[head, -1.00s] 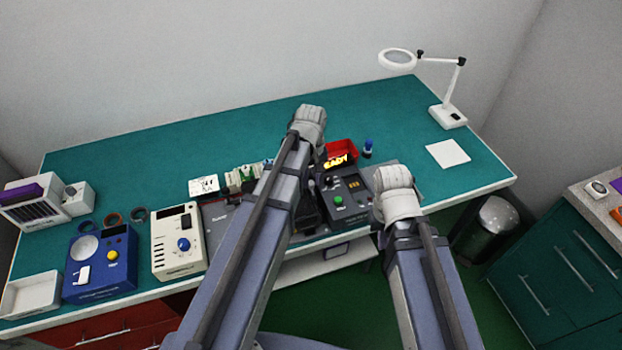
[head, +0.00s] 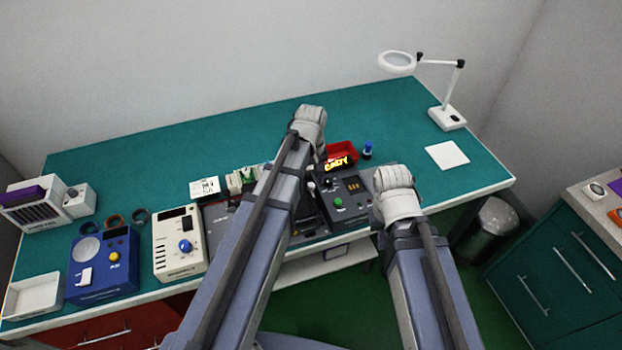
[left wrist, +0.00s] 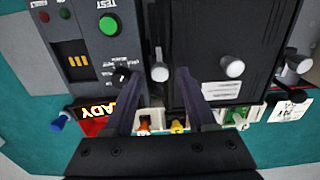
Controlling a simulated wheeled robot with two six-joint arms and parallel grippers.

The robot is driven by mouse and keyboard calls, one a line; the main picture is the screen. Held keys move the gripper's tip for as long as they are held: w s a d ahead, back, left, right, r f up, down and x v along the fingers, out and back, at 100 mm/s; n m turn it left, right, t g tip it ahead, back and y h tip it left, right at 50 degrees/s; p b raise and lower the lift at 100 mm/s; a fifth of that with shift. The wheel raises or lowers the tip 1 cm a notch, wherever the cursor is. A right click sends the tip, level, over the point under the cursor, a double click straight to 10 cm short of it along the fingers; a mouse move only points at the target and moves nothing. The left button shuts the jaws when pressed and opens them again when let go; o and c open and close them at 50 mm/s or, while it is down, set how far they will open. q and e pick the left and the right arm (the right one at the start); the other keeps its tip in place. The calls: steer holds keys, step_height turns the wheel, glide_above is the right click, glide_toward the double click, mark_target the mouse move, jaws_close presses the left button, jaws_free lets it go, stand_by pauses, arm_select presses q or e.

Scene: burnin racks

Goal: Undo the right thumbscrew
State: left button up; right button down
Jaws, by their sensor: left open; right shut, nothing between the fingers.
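In the left wrist view two pale, round-headed thumbscrews stand along a dark grey unit (left wrist: 225,25). One thumbscrew (left wrist: 160,72) is beside the test panel with the green button; the other thumbscrew (left wrist: 232,67) is farther right in that picture. My left gripper (left wrist: 160,90) is open. Its two dark fingers lie on either side of the thumbscrew nearest the panel, with nothing gripped; I cannot tell whether they touch it. The fingers of my right gripper do not show; only my right arm is visible.
The test panel (head: 340,204) stands right of the dark unit, with a red bin (head: 341,151) and lit sign behind. A cream meter box (head: 179,244) and blue box (head: 102,262) stand left. A magnifier lamp (head: 446,117) is at the right. The back of the green bench is clear.

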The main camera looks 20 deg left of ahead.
mark_target(311, 185)
arm_select(q)
step_height(311, 185, up, 7)
steer(key=p, duration=0.6)
steer(key=shift+f, duration=0.1)
steer(key=s+d+f+m+b, duration=0.3)
steer(key=s+d+m, duration=0.2)
steer(key=s, duration=0.2)
steer(key=s+d+f+m+y+b, duration=0.1)
steer(key=s+d+f+m+b, duration=0.2)
steer(key=s+d+m, duration=0.2)
steer(key=s, duration=0.2)
steer(key=shift+s+d+f+m+b, duration=0.25)
steer(key=shift+s+f+m+b, duration=0.15)
